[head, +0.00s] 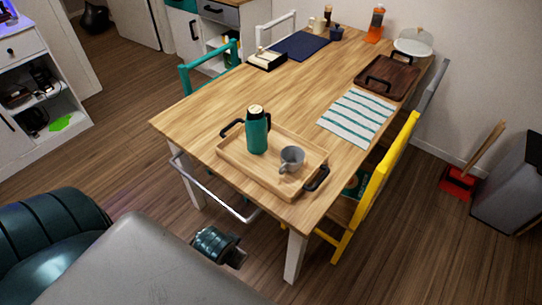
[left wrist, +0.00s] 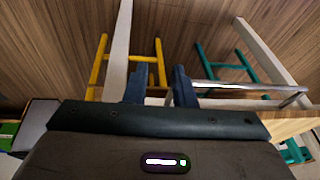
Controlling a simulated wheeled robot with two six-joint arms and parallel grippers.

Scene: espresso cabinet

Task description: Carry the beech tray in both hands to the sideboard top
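The beech tray (head: 235,158) lies on the near end of the wooden table, with a black handle at its far-left end (head: 232,127) and another at its near-right end (head: 317,179). A teal flask with a black top (head: 257,133) and a grey mug (head: 291,158) stand upright in it. In the left wrist view my left gripper (left wrist: 159,78) shows two dark fingers apart with nothing between them, pointing toward chair legs and floor. It is apart from the tray. I cannot make out its fingers in the head view. My right gripper is not visible.
The table (head: 210,110) also holds a striped cloth (head: 357,118), dark tray (head: 387,77), blue mat (head: 301,45) and small items. A yellow chair (head: 375,185) and teal chair (head: 210,65) flank it. A pale rail (head: 215,191) shows by its near side. White cabinets stand left and behind.

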